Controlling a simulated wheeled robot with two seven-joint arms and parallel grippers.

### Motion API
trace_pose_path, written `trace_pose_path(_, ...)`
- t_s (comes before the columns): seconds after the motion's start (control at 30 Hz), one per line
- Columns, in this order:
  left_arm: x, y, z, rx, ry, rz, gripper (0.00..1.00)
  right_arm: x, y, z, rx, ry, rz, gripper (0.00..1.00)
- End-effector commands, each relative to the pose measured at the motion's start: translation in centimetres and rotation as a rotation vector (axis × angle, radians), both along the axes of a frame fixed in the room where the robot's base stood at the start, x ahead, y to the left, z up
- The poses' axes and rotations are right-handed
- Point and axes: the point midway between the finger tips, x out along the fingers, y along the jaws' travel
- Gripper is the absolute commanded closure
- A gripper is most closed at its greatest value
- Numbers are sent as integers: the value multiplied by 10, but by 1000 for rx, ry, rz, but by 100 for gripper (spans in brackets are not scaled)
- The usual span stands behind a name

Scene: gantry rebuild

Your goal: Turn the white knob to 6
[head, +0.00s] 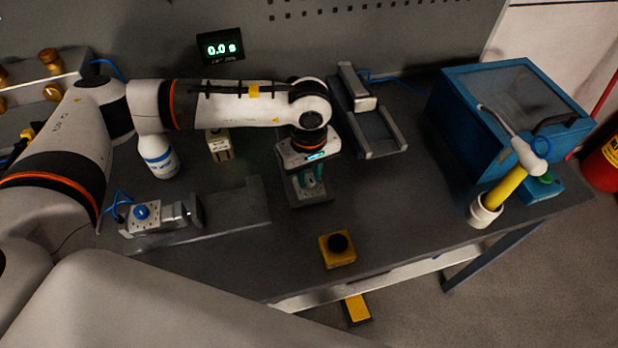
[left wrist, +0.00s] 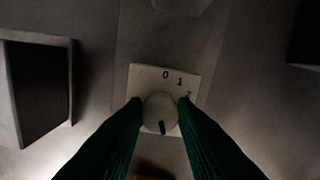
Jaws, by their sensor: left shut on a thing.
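The white knob (left wrist: 159,107) sits on a pale dial plate (left wrist: 146,75) in the left wrist view. The figures 0 and 1 show on the plate, with part of a 2 beside my finger; the other figures are hidden. A dark mark on the knob points toward the bottom of that picture. My left gripper (left wrist: 160,113) is shut on the knob, one green finger on each side. In the head view my left gripper (head: 309,183) points down at the bench, and its fingers largely hide the knob. My right gripper is not in view.
A yellow box with a black button (head: 338,249) stands in front of my left gripper. A grey rail fixture (head: 386,133) is behind right, and a blue cabinet (head: 460,110) further right. A display (head: 220,48) reads 0.0 s.

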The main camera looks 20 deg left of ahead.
Motion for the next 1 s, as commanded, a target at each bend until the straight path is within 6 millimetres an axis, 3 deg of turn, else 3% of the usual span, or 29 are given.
trace_pose_path(0.03,1,0,-6,-2,-3,-33,98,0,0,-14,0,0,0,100)
trace_pose_path(0.1,1,0,-6,-1,-5,-81,98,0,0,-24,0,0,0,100)
trace_pose_path(0.4,1,0,-4,0,-4,-268,98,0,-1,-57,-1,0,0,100)
trace_pose_path(0.63,1,0,-1,-1,-3,-348,98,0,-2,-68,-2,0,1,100)
trace_pose_path(1.0,1,0,1,-1,-3,-370,98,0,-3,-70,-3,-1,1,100)
